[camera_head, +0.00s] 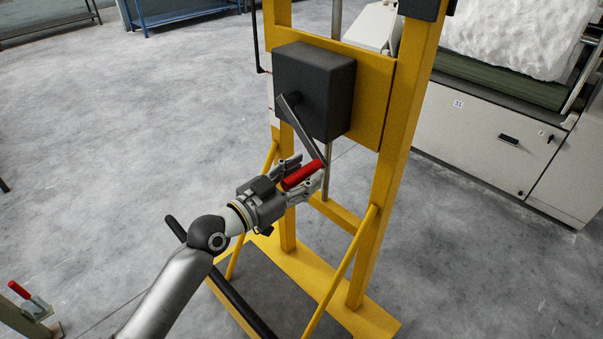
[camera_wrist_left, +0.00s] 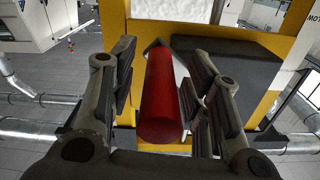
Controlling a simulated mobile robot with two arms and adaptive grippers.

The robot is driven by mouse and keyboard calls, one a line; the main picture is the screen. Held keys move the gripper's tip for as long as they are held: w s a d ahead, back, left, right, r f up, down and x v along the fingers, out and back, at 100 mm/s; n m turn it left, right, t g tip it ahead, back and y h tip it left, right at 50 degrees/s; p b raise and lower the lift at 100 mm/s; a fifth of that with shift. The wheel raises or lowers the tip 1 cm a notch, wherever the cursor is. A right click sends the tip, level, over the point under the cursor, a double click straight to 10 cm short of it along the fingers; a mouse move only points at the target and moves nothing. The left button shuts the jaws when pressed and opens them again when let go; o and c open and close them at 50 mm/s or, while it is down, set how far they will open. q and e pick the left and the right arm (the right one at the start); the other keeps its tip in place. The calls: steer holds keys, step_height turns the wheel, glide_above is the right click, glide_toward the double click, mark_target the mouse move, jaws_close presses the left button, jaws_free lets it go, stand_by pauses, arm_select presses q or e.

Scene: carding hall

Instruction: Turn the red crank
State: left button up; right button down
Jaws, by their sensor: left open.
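The red crank handle (camera_head: 302,174) sits at the lower end of a dark crank arm (camera_head: 300,128). The arm slants down to the right from a black gearbox (camera_head: 315,85) on a yellow frame (camera_head: 392,160). My left gripper (camera_head: 304,174) is open, with its fingers on either side of the red handle. In the left wrist view the handle (camera_wrist_left: 162,97) stands between the two open fingers, with gaps visible beside it. The handle's far end meets the crank arm behind it. My right gripper is not in view.
A yellow base with braces (camera_head: 340,270) stands on the grey floor below the crank. A white cabinet machine (camera_head: 490,140) with white fibre on top is at the right. Another small red handle (camera_head: 18,289) is at the lower left. Open floor lies to the left.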

arm_select(q)
steer(key=shift+c, duration=0.4)
jaws_close()
